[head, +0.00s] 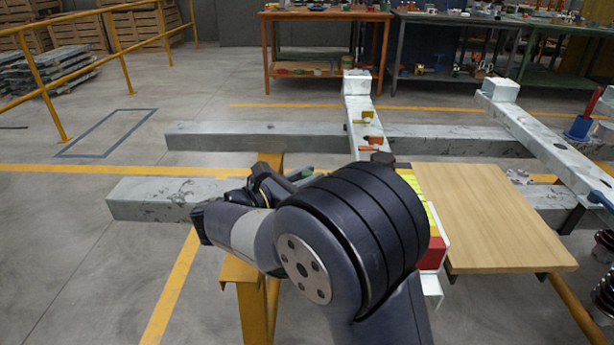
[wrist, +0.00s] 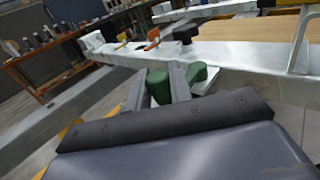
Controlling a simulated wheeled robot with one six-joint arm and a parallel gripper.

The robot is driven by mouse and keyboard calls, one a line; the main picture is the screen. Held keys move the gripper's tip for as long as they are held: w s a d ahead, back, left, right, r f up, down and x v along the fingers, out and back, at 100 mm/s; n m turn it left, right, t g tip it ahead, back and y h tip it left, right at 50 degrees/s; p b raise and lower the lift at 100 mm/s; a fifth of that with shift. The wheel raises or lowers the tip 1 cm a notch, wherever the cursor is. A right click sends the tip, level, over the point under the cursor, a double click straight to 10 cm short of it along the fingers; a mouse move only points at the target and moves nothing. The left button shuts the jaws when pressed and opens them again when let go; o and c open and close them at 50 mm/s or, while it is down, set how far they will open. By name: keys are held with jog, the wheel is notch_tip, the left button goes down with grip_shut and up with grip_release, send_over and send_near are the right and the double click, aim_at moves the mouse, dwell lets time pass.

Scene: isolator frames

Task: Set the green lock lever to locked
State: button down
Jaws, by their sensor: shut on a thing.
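The green lock lever (wrist: 158,86) shows in the wrist view between the two grey fingers of my gripper (wrist: 160,84). More green (wrist: 197,72) shows just right of the right finger. My gripper is shut on the lever, beside a pale metal beam. In the head view, a small part of the green lever (head: 301,174) shows beyond my dark wrist. My arm hides most of the lever there, and its mount is hidden. I cannot tell the lever's lock position.
On the pale beam (head: 357,92) sit a yellow lever (head: 363,118), an orange lever (head: 373,140) and a black knob (head: 383,157). A wooden board (head: 495,215) lies to the right of my arm. Yellow posts stand below. Open floor lies to the left.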

jog(key=shift+s, duration=0.1)
jog(key=s+d+n+t+y+p, duration=0.2)
jog(key=s+d+n+t+y, duration=0.3)
jog(key=s+d+n+y, duration=0.1)
jog(key=shift+s+d+y, duration=0.6)
jog(key=shift+s+y, duration=0.2)
dwell(0.4)
dwell(0.5)
jog(key=c, duration=1.3)
grip_release()
jog(key=shift+d, duration=0.1)
